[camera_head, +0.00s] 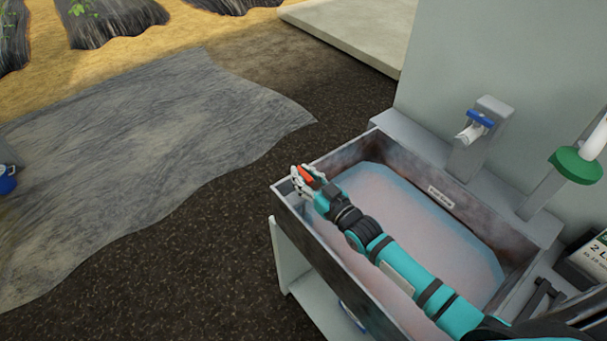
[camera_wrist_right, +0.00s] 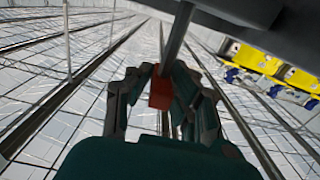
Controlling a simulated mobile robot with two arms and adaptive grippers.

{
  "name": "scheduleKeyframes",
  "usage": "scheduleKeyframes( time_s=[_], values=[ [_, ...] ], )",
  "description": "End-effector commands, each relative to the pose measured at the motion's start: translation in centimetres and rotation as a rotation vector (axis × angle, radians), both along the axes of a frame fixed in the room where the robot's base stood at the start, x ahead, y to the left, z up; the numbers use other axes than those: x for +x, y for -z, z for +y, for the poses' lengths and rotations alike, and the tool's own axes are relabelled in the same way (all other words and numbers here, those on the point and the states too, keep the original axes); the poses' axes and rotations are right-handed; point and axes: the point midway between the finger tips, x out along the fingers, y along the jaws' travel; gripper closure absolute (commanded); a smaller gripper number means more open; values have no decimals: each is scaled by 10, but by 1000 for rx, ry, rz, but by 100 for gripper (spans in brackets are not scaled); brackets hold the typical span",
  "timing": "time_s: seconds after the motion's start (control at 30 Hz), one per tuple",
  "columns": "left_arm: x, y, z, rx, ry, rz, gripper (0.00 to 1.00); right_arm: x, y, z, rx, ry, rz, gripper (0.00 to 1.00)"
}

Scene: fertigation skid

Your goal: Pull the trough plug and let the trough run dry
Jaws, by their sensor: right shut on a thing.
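The trough (camera_head: 395,162) is a grey, stained box holding pinkish liquid (camera_head: 455,235). My right arm reaches across it, and my right gripper (camera_head: 302,181) is at the left corner of its rim. The gripper is shut on a red handle (camera_head: 306,174), which also shows between the fingers in the right wrist view (camera_wrist_right: 160,90). A grey rod (camera_wrist_right: 178,38) runs up from the red handle in that view. The rod's far end is out of sight, and I cannot tell whether a plug is seated. My left gripper is not in view.
A blue-handled tap (camera_head: 480,120) and a white pipe with a green collar (camera_head: 577,165) stand behind the trough. A labelled box (camera_head: 592,255) is at the right. Dark ground (camera_head: 225,220) and a grey sheet (camera_head: 150,160) lie open at the left.

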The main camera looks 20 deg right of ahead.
Motion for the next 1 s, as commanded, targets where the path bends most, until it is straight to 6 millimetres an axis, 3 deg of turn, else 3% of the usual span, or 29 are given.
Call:
scheduleKeyframes(
  time_s=[0.17,0.5,0.8,0.83,1.0],
  values=[
    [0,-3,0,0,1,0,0,0,-4,0,0,0,-1,100],
    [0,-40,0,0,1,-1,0,0,-49,0,0,0,-2,100],
    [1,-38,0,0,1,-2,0,1,-48,0,0,0,-4,100],
    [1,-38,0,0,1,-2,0,1,-48,0,1,0,-5,80],
    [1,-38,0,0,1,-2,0,0,-47,0,0,0,-3,60]
  ],
)
